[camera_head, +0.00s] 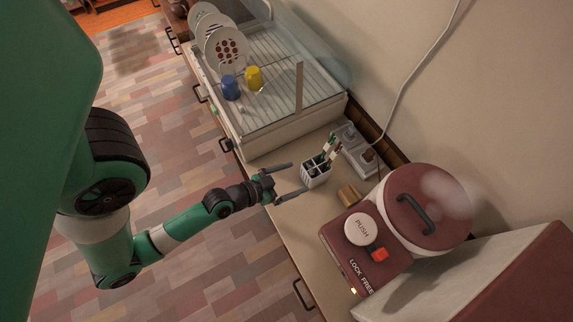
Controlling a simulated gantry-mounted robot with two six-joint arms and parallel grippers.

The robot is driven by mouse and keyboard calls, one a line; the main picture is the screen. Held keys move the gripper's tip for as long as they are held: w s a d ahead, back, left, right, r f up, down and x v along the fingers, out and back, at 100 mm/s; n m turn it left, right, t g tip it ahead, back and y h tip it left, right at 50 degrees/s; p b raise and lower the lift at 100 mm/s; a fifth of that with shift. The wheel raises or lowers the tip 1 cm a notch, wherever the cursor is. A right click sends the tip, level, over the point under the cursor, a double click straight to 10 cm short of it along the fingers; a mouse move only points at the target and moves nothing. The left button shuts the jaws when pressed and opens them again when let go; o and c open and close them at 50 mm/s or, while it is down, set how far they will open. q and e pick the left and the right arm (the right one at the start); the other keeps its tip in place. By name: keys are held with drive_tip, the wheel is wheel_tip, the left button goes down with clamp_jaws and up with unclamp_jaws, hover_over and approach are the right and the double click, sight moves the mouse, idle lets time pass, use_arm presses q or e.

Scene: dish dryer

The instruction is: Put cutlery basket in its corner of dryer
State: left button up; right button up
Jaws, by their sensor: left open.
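I cannot tell whether a finger touches the basket. My right gripper is not in view.
Plates (228,48), a blue cup (231,88) and a yellow cup (254,77) stand in the dryer. A red-lidded cooker (426,208) stands at the right.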

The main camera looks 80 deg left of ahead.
use_arm(q)
drive_tip(key=shift+s+d+r, duration=0.1)
drive_tip(key=shift+s+d, duration=0.15)
drive_tip(key=shift+s, duration=0.55)
drive_tip(key=shift+s+d+r+b, duration=0.2)
drive_tip(key=shift+s+r+b, duration=0.15)
drive_tip(key=shift+r, duration=0.1)
drive_tip(key=w+d+r+m+t+h, duration=0.15)
drive_tip(key=w+r+t, duration=0.25)
drive_tip(key=w+r, duration=0.85)
drive_tip(key=w+d+r+m+t+h, duration=0.1)
drive_tip(key=w+r+m+t, duration=0.25)
drive_tip(key=w+r, duration=0.85)
drive_tip(key=s+d+r+t+h, duration=0.1)
drive_tip(key=s+d+r+t, duration=0.1)
drive_tip(key=r, duration=1)
drive_tip(key=s+d+r+t+h, duration=0.2)
drive_tip(key=d+r, duration=0.3)
drive_tip(key=r, duration=0.7)
drive_tip(key=s+d+r+t+h, duration=0.1)
drive_tip(key=s+d+r+t, duration=0.2)
drive_tip(key=r, duration=0.9)
drive_tip(key=shift+s+d, duration=0.15)
drive_tip(key=shift+s, duration=0.15)
